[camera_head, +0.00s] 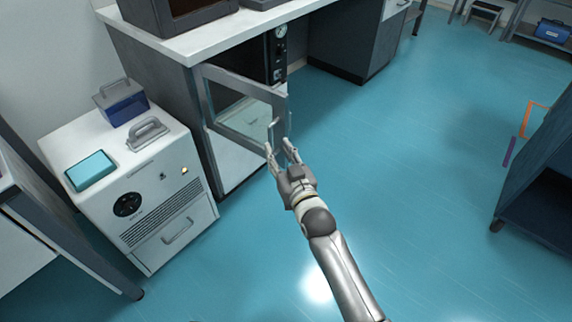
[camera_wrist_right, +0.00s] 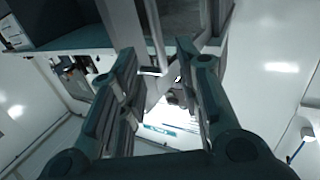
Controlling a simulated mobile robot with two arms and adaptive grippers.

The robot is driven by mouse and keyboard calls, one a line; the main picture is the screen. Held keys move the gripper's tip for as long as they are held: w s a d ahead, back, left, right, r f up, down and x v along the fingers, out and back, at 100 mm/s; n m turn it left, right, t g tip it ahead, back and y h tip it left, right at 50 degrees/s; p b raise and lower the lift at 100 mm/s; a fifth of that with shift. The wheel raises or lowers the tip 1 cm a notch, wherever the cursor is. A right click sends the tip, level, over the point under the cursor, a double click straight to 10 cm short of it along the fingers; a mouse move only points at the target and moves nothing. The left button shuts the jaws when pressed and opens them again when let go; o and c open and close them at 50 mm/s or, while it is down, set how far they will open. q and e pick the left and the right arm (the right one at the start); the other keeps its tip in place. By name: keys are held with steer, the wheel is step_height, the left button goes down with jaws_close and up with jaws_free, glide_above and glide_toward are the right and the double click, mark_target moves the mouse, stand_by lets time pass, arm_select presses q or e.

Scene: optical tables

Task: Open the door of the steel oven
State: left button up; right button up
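The steel oven (camera_head: 279,57) sits under the white-topped bench in the head view, its dark control panel with a round gauge showing. Its grey-framed door (camera_head: 238,82) with a glass pane stands swung out from the oven, its free edge to the right. A small bar handle (camera_head: 272,130) is on that edge. My right gripper (camera_head: 279,151) is at the handle with its fingers apart. In the right wrist view the fingers (camera_wrist_right: 160,72) are spread, with the door's edge and handle between or just beyond them; contact cannot be told. My left gripper is not in view.
A white cabinet (camera_head: 160,190) with a blue box (camera_head: 121,102) stands left of the oven. The bench top (camera_head: 215,38) overhangs the oven. A dark cart (camera_head: 540,185) is at the right. The blue floor between is clear.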

steer(key=v, duration=0.5)
steer(key=shift+w, duration=0.1)
stand_by(0.3)
